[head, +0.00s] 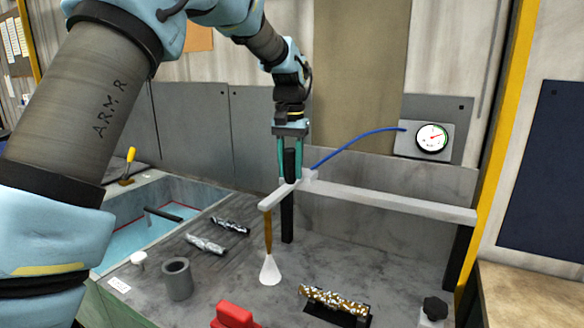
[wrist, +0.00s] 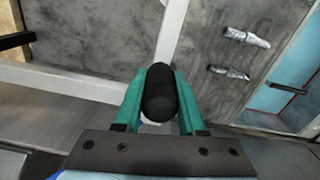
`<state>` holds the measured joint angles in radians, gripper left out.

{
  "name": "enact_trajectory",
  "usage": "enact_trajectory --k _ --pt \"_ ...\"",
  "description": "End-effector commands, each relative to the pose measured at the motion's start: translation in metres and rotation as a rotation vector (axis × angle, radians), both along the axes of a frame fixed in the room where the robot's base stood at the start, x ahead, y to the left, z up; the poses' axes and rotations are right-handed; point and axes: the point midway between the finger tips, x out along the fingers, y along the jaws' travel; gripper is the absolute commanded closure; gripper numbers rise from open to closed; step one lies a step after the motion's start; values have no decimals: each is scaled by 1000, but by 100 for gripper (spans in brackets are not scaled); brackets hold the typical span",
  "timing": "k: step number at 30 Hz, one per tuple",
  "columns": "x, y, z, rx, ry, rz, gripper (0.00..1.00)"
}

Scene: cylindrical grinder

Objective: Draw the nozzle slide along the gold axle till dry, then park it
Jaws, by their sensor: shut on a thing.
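The nozzle slide (head: 292,185) is a pale block and crossarm on a long white rail, with a black upright handle (head: 289,162). My gripper (head: 290,150) is shut on that handle; the wrist view shows its black rounded top (wrist: 160,95) between the teal fingers. A brown nozzle tube (head: 268,232) hangs from the crossarm's front end. A white cone (head: 270,271) flares below it toward the bench. The gold axle (head: 335,299), speckled with pale spots, lies in a black cradle to the right of the cone. The cone is apart from it.
A blue hose (head: 358,143) runs from the slide to a pressure gauge (head: 432,137). Two silvery shafts (head: 206,244) (head: 231,226) lie at left, beside a blue basin (head: 150,240). A grey cup (head: 177,279), a red block (head: 234,315) and a black knob (head: 435,307) stand near the front.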

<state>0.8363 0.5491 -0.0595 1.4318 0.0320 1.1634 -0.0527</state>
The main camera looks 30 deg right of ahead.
Motion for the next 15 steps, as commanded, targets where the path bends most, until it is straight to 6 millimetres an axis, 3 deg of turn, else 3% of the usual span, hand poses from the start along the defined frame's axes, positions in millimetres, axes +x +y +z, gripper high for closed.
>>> enact_trajectory --k 2,3,11,15 --pt "7 3 2 -1 -12 9 100" --pt "7 3 2 -1 -12 10 60" --pt "5 3 2 -1 -8 8 31" --pt "4 2 1 0 -6 6 31"
